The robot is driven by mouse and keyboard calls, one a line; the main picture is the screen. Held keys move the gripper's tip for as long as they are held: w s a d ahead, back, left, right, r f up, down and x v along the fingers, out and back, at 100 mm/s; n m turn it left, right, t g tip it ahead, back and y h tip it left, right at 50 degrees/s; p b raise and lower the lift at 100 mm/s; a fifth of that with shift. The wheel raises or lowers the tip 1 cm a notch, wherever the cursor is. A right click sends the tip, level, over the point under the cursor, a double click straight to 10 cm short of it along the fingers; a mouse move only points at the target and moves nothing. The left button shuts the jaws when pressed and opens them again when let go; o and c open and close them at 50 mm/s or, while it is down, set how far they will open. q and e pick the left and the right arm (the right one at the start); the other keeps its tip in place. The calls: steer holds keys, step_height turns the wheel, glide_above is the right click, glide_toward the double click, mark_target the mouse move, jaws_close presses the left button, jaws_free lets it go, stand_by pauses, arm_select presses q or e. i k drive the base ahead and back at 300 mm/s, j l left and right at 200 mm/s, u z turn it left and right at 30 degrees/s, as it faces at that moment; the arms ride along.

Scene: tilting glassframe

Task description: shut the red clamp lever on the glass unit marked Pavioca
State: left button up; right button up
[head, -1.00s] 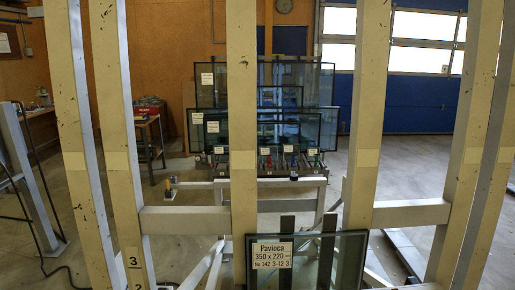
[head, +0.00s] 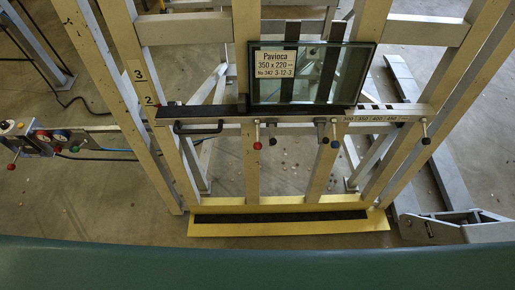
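The glass unit (head: 335,84) stands in the middle of the tilting frame, with dark vertical strips across it. Its white label (head: 275,64) reads Pavioca 350 x 220. Below it, on the grey ledge, hangs a small lever with a red ball (head: 258,145), near the unit's lower left corner. Beside it is a dark knob (head: 272,141). A lever with a blue ball (head: 335,144) hangs further right. Whether the red lever is open or shut is too small to tell. Neither of my grippers is in view.
A black handle (head: 198,128) sits on the ledge's left part. A black-ball lever (head: 426,141) is at its right end. A control box (head: 42,142) with coloured knobs is at far left. A yellow footplate (head: 290,226) lies at the frame's base.

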mark_target(258, 145)
steer(key=z, duration=1.65)
steer(key=k+j, duration=0.3)
steer(key=j, duration=0.15)
steer(key=k+j, duration=0.3)
steer(key=j, duration=0.15)
steer(key=k+j, duration=0.25)
steer(key=j, duration=0.2)
